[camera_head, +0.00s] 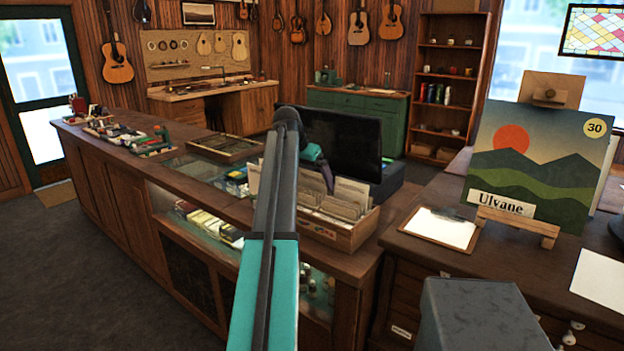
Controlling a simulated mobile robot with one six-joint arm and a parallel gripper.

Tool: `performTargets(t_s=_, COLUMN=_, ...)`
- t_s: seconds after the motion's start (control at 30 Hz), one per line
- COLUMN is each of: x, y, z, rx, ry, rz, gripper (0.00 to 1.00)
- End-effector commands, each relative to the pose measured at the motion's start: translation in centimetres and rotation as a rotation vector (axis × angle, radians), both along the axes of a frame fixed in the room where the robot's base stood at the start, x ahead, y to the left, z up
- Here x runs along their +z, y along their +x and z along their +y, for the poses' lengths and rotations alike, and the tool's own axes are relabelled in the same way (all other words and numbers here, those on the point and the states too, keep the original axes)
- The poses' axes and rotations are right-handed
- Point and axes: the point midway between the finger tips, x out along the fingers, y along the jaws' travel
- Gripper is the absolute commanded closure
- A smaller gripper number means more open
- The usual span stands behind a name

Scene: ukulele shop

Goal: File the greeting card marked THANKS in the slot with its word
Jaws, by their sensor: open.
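A wooden card box (345,237) stands on the counter near its front right corner, with several upright cream cards or dividers (350,192) in rows. Their words are too small to read, so I cannot tell which is the THANKS card or which slot bears its word. My gripper (326,180) is small and dark, just above the back of the box and in front of the black screen. It is open; its fingertips are partly lost against the dark background, and I see nothing held in it. My own arm link covers the left part of the box.
A black screen (343,138) stands close behind the box. Small goods and an empty-looking wooden tray (228,147) lie along the counter to the left. At right, a desk holds a clipboard (440,228) and a painting (530,155) on an easel, labelled Ulvane.

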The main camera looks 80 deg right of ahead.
Motion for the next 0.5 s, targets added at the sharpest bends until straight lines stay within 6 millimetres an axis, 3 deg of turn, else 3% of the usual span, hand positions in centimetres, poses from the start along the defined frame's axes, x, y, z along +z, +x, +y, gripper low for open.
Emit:
performTargets(t_s=0.27, x=1.8, y=0.5, z=0.8, rx=0.000, ry=-0.001, rz=0.000, gripper=0.00)
performTargets(t_s=0.5, x=4.8, y=1.3, z=2.3, rx=0.001, ry=-0.003, rz=-0.001, gripper=0.00)
